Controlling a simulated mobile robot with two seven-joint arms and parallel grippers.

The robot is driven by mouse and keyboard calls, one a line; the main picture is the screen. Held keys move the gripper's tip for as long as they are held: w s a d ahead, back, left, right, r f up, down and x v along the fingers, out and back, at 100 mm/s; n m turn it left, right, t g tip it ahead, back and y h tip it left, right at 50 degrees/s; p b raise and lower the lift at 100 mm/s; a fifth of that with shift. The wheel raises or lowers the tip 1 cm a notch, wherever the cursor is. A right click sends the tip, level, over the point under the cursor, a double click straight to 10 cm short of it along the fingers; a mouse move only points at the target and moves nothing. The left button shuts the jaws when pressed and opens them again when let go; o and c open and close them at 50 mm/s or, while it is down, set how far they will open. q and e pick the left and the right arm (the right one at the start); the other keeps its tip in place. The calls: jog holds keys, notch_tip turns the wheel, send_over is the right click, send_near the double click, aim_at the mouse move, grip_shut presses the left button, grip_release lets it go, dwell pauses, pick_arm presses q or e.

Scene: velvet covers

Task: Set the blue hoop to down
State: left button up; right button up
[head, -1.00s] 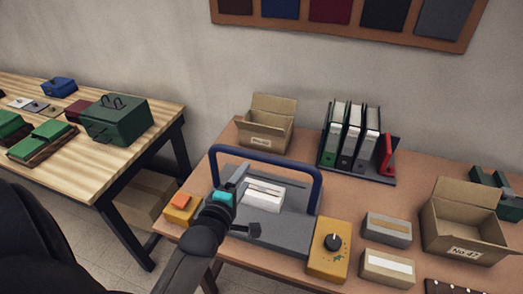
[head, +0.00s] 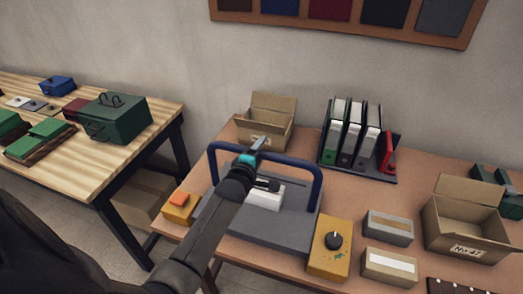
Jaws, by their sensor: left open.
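The blue hoop (head: 308,176) stands upright over a grey machine base (head: 285,224) on the brown table. A white block (head: 266,197) lies on the base under the hoop. My left gripper (head: 262,162) is at the top bar of the hoop, left of its middle, and covers part of the bar. It is open, with one finger reaching up past the bar and the other to the right below it. I cannot tell whether it touches the hoop. My right gripper does not show.
A yellow box with a black knob (head: 333,241) sits right of the base, and a yellow box with an orange button (head: 179,206) sits left. An open carton (head: 267,117) stands behind the hoop. Binders (head: 352,140) and another carton (head: 465,228) stand to the right.

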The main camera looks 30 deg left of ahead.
pick_arm(q)
jog(key=shift+w+a+f, duration=0.1)
jog(key=shift+w, duration=0.35)
grip_shut()
dwell(0.3)
dwell(0.9)
